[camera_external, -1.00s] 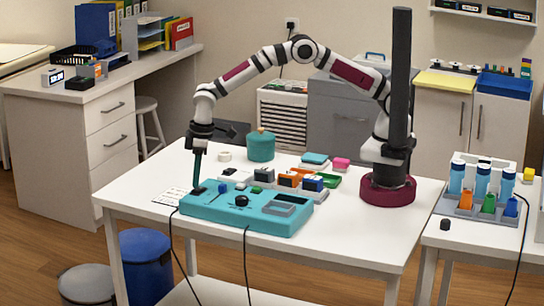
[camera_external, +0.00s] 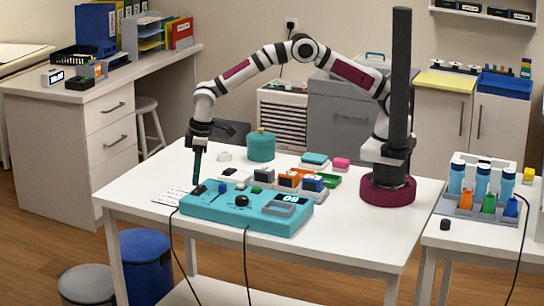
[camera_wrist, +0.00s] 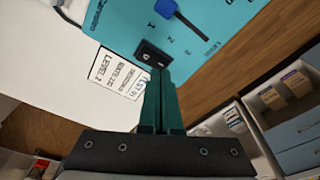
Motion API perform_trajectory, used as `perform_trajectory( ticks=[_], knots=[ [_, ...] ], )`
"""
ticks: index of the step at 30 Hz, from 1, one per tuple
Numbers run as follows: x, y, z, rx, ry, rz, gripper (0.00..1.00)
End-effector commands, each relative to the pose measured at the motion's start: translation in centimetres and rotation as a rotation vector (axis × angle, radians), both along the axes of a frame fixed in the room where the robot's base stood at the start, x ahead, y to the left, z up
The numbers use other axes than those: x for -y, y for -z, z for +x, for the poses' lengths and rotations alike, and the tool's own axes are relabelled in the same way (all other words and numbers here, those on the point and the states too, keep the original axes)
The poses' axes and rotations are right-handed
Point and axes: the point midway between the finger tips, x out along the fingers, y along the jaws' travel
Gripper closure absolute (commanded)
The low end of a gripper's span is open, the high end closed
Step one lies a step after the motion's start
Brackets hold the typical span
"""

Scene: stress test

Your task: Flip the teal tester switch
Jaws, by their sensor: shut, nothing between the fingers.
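The teal tester (camera_external: 246,210) lies on the white table, with a display (camera_external: 287,205) showing bright characters. Its black rocker switch (camera_wrist: 152,53) sits near the panel's edge in the wrist view, with pale marks on it. In the external view the switch (camera_external: 199,190) is small, at the tester's left end. My gripper (camera_external: 195,184) points down just over that end. In the wrist view its green fingers (camera_wrist: 160,74) are shut together and empty, with the tips right beside the switch. I cannot tell whether they touch it.
Coloured blocks (camera_external: 290,180) and a teal pot (camera_external: 261,146) stand behind. Cables hang off the table front.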

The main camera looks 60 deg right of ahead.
Motion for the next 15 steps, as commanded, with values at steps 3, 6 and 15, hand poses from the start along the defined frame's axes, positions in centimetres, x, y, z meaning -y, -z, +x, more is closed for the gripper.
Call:
perform_trajectory(
  ticks=[3,6,15],
  knots=[
    [0.0,-1.4,0.0,0.002,0.000,0.002,1.00],
    [0.0,-2.5,0.0,0.002,0.000,0.001,1.00],
    [0.0,-5.3,0.0,0.000,0.000,0.001,1.00]
  ],
)
